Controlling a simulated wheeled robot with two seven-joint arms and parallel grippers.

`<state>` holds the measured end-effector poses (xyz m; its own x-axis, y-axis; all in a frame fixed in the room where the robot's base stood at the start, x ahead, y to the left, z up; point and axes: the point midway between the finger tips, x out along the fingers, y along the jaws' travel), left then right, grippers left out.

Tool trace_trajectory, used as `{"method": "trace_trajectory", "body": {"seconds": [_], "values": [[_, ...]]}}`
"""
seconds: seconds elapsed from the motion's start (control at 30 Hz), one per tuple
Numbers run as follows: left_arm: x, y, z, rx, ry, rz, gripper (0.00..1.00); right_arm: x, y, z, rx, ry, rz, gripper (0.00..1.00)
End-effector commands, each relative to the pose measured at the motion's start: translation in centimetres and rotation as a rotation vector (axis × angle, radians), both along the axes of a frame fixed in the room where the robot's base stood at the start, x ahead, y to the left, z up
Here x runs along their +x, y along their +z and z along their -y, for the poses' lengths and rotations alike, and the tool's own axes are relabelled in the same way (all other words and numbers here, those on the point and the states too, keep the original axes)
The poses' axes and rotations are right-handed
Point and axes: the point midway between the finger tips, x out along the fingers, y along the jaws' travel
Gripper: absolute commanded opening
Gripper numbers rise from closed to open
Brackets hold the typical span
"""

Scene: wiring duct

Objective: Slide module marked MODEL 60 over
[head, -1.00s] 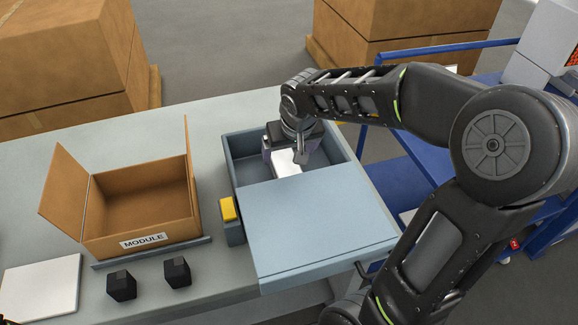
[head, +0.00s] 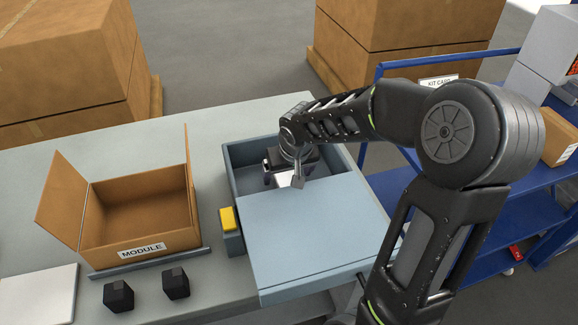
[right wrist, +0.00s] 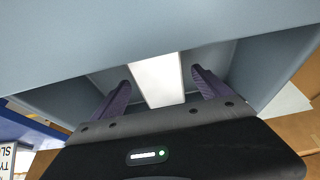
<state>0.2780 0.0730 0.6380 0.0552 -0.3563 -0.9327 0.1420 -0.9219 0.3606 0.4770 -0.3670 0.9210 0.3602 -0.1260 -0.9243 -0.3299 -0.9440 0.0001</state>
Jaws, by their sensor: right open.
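A white block-like module (right wrist: 158,80) lies inside a blue-grey open-topped bin (head: 238,170); no marking on it is readable. In the head view the module is mostly hidden by my right gripper (head: 288,172), which reaches down into the open back part of the bin. In the right wrist view the right gripper (right wrist: 161,86) is open, its two purple fingers on either side of the module, with gaps showing. A flat blue-grey cover (head: 315,235) spans the front part of the bin. My left gripper is not in view.
An open carton labelled MODULE (head: 140,205) stands left of the bin. Two small black blocks (head: 118,295) (head: 176,283) lie before it. A yellow button (head: 227,217) sits at the bin's left side. A blue cart (head: 520,220) stands to the right.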

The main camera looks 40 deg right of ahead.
Motion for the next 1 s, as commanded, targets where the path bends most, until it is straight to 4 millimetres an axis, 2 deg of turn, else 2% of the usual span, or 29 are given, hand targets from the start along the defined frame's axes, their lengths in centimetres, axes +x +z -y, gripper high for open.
{"method": "trace_trajectory", "body": {"seconds": [0.2, 0.57, 1.0], "values": [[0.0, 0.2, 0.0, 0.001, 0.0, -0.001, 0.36, 0.8, -2.1, 0.3, 0.0, 0.001, -0.001, 0.87], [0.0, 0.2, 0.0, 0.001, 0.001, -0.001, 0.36, 1.0, -2.5, 0.3, -0.001, 0.001, 0.001, 0.86], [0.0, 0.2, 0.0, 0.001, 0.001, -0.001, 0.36, 1.0, -2.5, 0.3, -0.001, 0.001, 0.001, 0.5]]}}
